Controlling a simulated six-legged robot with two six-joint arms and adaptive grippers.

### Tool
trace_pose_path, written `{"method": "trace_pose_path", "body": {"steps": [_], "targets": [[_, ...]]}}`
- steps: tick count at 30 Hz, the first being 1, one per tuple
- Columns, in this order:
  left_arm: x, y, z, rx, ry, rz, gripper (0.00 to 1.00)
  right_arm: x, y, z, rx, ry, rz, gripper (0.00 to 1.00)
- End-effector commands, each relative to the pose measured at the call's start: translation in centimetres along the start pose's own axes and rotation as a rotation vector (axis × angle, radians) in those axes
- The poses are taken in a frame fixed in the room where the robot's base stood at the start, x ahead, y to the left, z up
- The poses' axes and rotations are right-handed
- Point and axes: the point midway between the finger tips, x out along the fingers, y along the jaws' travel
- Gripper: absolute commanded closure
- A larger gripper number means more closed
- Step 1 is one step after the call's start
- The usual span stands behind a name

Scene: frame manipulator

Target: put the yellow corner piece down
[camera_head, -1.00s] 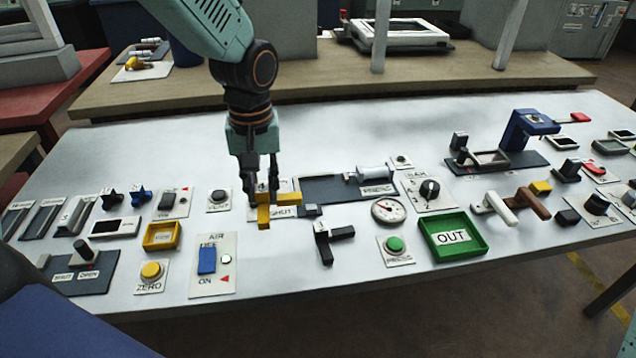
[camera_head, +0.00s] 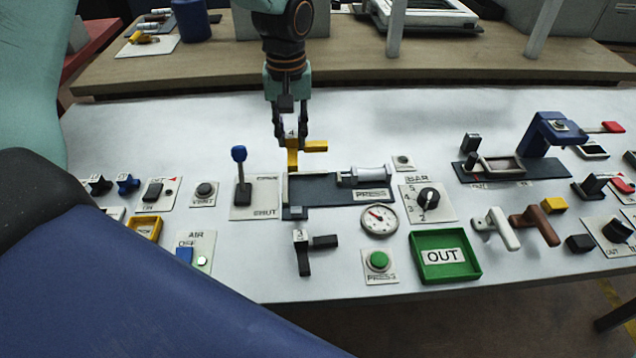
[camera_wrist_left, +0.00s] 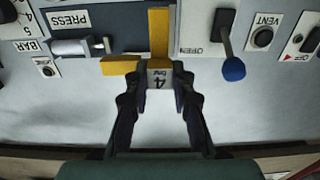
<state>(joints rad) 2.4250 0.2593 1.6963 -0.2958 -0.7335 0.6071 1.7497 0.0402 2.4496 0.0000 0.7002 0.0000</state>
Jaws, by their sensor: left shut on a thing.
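The yellow corner piece (camera_head: 315,146) is an L with one arm to the right and one toward the front. My left gripper (camera_head: 291,140) points down and is shut on it at the corner, behind the dark fixture plate (camera_head: 325,197). In the left wrist view the fingers (camera_wrist_left: 160,98) close on both sides of a white label reading 4 on the piece (camera_wrist_left: 158,32). One arm of the piece overlaps the plate's edge in that view. I cannot tell whether the piece touches the plate or the table. My right gripper is not in view.
A blue-knobbed lever (camera_head: 241,170) stands left of the plate. A clamp with a grey cylinder (camera_head: 365,174) sits on the plate's right. A black corner piece (camera_head: 304,262), a gauge (camera_head: 379,219) and a green OUT tray (camera_head: 447,278) lie in front. The white table behind is clear.

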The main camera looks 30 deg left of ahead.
Motion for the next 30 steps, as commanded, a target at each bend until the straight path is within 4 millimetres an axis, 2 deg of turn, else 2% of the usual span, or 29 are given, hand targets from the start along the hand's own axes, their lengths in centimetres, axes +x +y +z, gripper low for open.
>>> {"method": "trace_pose_path", "body": {"steps": [5,13,20,27,30], "targets": [[0.4,-0.2,-0.1,0.005,-0.002,0.001,1.0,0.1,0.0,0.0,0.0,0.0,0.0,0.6],[5.1,-0.5,0.1,0.007,-0.003,0.002,1.0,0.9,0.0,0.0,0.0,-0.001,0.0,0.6],[6.7,-0.4,0.0,0.007,-0.001,0.003,1.0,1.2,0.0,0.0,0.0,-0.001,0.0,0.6],[9.8,-0.2,-0.1,0.007,-0.001,0.003,1.0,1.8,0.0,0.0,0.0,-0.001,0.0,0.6],[9.9,-0.1,-0.2,0.007,0.0,0.004,1.0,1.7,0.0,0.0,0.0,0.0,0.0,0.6]]}}
